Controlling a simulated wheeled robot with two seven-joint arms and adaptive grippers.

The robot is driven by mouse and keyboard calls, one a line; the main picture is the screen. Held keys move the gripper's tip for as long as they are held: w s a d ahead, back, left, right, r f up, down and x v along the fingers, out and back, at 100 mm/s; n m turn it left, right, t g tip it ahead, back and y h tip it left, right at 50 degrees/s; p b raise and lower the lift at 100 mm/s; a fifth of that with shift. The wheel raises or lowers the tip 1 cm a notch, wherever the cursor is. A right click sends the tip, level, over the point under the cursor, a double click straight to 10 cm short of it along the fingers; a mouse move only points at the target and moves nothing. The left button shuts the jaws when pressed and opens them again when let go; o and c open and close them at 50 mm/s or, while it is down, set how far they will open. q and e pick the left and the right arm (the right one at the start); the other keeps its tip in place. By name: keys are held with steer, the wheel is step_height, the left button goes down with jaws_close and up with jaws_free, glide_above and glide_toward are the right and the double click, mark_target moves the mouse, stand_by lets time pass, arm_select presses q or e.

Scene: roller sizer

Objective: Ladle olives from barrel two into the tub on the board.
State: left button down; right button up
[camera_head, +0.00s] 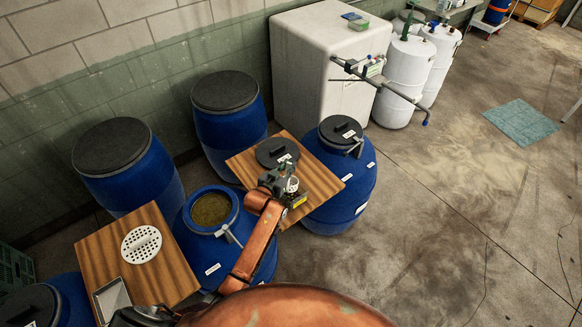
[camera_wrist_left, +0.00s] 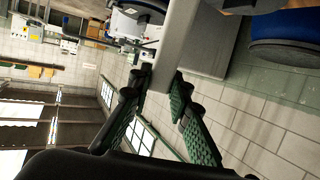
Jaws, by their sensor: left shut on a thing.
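An open blue barrel with olive-coloured contents (camera_head: 211,209) stands left of centre; its number cannot be read. A wooden board (camera_head: 158,288) at lower left bears a pale square tub (camera_head: 112,298) and a white perforated disc (camera_head: 141,244). My left gripper (camera_head: 290,188) is to the right of the open barrel, over a second wooden board (camera_head: 325,184). In the left wrist view its green-padded fingers (camera_wrist_left: 158,100) are shut on a grey bar (camera_wrist_left: 176,45), seemingly the ladle's handle. The ladle's bowl cannot be made out.
A black lid (camera_head: 277,152) lies on the second board. A closed blue barrel (camera_head: 345,192) stands to the right; two more (camera_head: 228,125) (camera_head: 128,180) stand by the wall. A large white tank (camera_head: 315,70) is behind.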

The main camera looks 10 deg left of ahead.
arm_select(q)
steer(key=shift+s+d+f+t+b, duration=0.1)
steer(key=shift+s+t+b, duration=0.5)
steer(key=shift+b, duration=0.65)
steer(key=shift+s+t+b, duration=0.3)
steer(key=shift+s+b, duration=0.2)
steer(key=shift+b, duration=0.7)
steer(key=b, duration=0.1)
steer(key=s+t+b, duration=0.1)
steer(key=shift+a+r+h+b, duration=0.25)
steer(key=shift+r+h+b, duration=0.05)
steer(key=shift+r+b, duration=0.1)
steer(key=shift+s+r+t+b, duration=0.25)
steer(key=shift+t+b, duration=0.05)
steer(key=shift+b, duration=0.1)
